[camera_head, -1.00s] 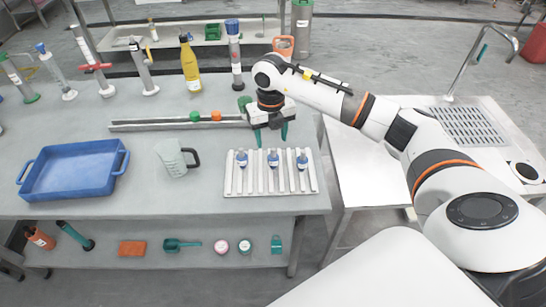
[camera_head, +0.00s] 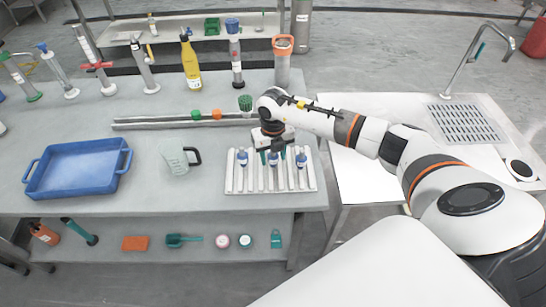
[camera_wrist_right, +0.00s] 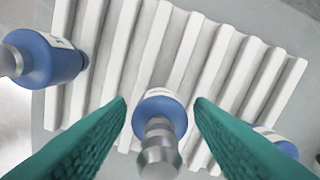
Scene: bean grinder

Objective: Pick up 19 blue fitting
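My right gripper (camera_head: 273,155) is low over the middle fitting. In the right wrist view, its green fingers (camera_wrist_right: 161,102) are apart, one on each side of the middle fitting (camera_wrist_right: 160,105), with gaps visible. The other fittings lie outside the fingers, one at left (camera_wrist_right: 52,60), one partly hidden at right (camera_wrist_right: 283,143). My left gripper is not in view.
A blue tray (camera_head: 78,168) and a clear jug (camera_head: 174,157) stand left on the table. Bottles and cylinders line the back, including a yellow bottle (camera_head: 191,65).

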